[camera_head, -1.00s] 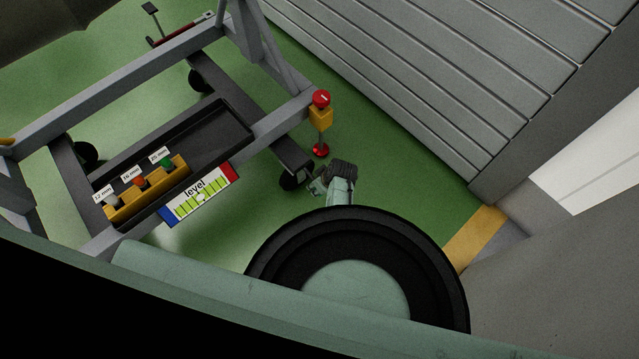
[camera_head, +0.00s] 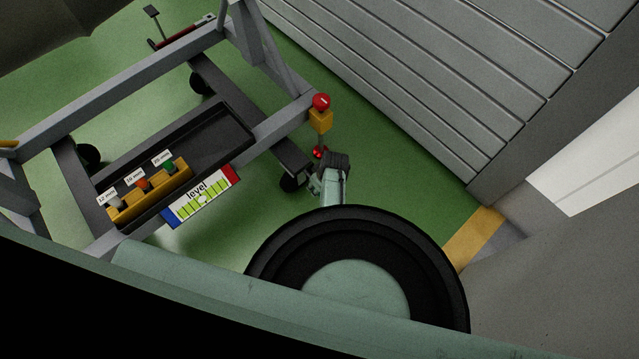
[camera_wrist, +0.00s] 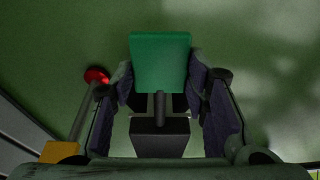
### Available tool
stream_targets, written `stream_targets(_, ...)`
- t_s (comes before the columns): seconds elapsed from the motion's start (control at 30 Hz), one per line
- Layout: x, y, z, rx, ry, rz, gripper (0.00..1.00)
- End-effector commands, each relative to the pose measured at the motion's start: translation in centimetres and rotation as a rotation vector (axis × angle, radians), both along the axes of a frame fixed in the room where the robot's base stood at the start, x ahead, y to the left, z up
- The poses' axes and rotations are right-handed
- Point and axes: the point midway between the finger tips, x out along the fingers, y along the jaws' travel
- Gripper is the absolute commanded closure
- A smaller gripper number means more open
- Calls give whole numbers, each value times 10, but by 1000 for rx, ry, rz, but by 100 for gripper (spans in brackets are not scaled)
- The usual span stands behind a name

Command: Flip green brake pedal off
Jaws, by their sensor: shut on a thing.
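The green pedal (camera_wrist: 160,62) shows in the wrist view as a flat green plate on a short dark stem, above a dark block (camera_wrist: 160,138). My gripper (camera_wrist: 163,85) has one finger on each side of the pedal and is shut on it. In the head view my gripper (camera_head: 333,163) is low beside the corner of the grey cart frame, close to a caster. The green pedal is hidden there behind my gripper and arm.
The grey cart (camera_head: 112,76) holds a dark tray, coloured-handled tools and a level label (camera_head: 201,195). A yellow box with a red button (camera_head: 321,101) sits on its corner, with a red disc (camera_wrist: 97,74) below. A ribbed grey wall (camera_head: 430,80) stands right.

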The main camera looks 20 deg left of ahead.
Motion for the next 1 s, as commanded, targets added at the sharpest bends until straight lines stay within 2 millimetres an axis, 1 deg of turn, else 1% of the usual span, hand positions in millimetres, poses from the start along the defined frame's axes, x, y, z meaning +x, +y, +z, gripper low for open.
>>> stream_targets(0.03, 1, 1, 8, -28, 19, 2, 100)
stream_targets(0.4, 3, 4, 24, -222, 148, -1, 100)
stream_targets(0.63, 5, 8, 30, -215, 143, -1, 100)
stream_targets(1.0, 8, 11, 33, -209, 137, 0, 100)
